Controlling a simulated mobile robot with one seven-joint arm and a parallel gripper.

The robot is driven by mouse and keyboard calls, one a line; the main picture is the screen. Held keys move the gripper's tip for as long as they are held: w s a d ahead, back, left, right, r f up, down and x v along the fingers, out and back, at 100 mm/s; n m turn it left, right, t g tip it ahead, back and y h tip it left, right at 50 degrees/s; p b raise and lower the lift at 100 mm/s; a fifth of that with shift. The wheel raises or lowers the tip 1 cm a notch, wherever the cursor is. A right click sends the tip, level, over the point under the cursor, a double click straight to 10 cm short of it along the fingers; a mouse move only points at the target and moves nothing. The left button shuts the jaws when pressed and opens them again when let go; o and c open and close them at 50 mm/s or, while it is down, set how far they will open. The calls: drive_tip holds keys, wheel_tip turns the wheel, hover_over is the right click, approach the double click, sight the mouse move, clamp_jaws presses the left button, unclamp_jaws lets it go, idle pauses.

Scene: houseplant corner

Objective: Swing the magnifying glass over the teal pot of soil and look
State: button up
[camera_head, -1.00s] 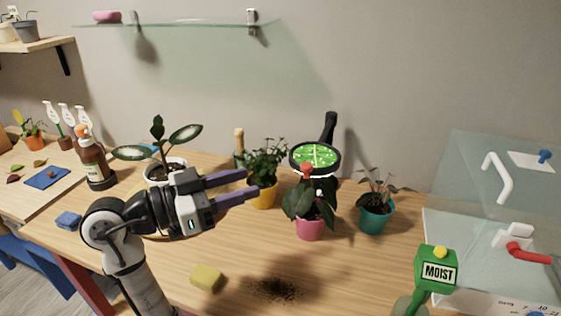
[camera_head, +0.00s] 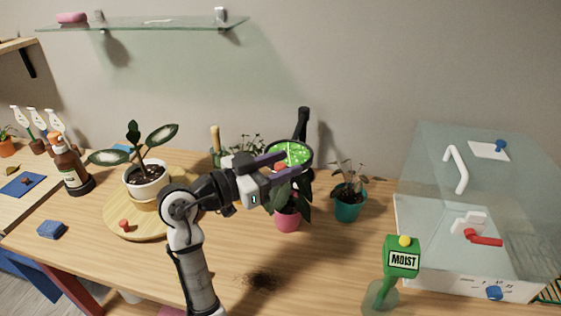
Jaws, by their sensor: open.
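The magnifying glass (camera_head: 289,148) is a round black ring with a bright green lens. A black stem (camera_head: 303,122) rises behind it. It hangs over the plant in the pink pot (camera_head: 287,219), to the left of the teal pot. The teal pot (camera_head: 349,208) stands on the table with a drooping, greyish plant in it; its soil is hard to see. My gripper (camera_head: 294,163) is open, its two dark purple fingers pointing right at the glass's near rim. A small red knob-like thing (camera_head: 281,167) shows between the fingers. I cannot tell whether they touch it.
A green MOIST meter (camera_head: 402,258) stands at the front right, left of a clear glass case (camera_head: 420,185). A potted plant (camera_head: 146,174) on a round wooden board (camera_head: 122,222) stands at left. Dark spilled soil (camera_head: 262,280) lies in front, with bare table around it.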

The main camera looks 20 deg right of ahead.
clamp_jaws()
drive_tip(key=shift+d, duration=0.1)
idle(0.4)
